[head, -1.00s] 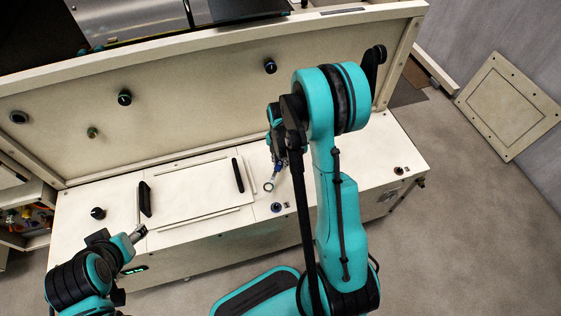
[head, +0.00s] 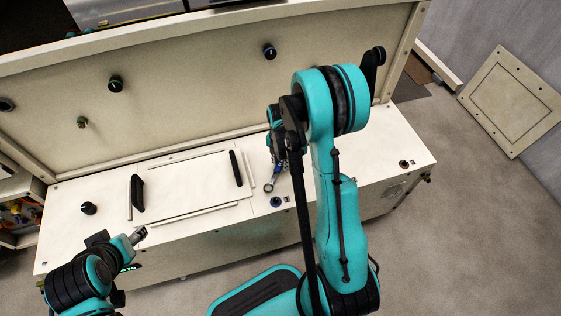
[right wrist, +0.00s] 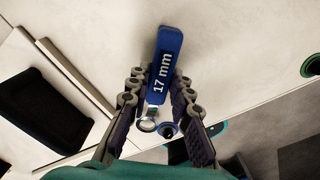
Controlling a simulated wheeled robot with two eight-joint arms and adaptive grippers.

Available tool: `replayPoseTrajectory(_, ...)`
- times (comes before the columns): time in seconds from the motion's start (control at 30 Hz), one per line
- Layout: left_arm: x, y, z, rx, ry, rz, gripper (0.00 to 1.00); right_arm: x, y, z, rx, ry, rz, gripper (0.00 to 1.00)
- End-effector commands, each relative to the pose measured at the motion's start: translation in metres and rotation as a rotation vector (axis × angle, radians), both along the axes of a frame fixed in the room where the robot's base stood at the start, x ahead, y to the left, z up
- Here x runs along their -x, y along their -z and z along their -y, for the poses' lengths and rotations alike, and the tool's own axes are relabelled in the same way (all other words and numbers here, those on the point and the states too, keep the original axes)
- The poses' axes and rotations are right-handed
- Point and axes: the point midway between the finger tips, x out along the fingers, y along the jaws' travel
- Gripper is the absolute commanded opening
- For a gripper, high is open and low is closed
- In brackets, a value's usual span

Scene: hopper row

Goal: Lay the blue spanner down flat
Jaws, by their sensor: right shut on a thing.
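The blue spanner (head: 271,180) hangs from my right gripper (head: 278,163) over the cream counter, its ring end down in the head view. In the right wrist view its blue handle (right wrist: 164,62), marked "17 mm", sits between the two fingers of my right gripper (right wrist: 158,95), which is shut on it. The spanner's metal ring (right wrist: 147,124) shows nearer the wrist. I cannot tell whether the ring touches the counter. My left gripper (head: 138,236) is near the counter's front edge at the left, away from the spanner; its jaw opening is unclear.
The cream counter (head: 325,172) has a panel with two black handles (head: 137,193) left of the spanner. A blue-rimmed round fitting (head: 276,202) sits just below the spanner. A black knob (head: 88,208) is at the left. An upright back panel (head: 190,105) rises behind. The counter's right part is mostly clear.

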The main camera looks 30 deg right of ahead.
Motion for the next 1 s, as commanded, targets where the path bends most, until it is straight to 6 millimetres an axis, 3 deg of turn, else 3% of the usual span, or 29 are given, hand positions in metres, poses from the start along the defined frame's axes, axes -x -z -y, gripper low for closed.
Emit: replayPoseTrajectory(1.0, 0.000, 0.001, 0.000, 0.000, 0.000, 0.000, 0.55, 0.000, 0.013, 0.000, 0.000, 0.000, 0.000, 0.00)
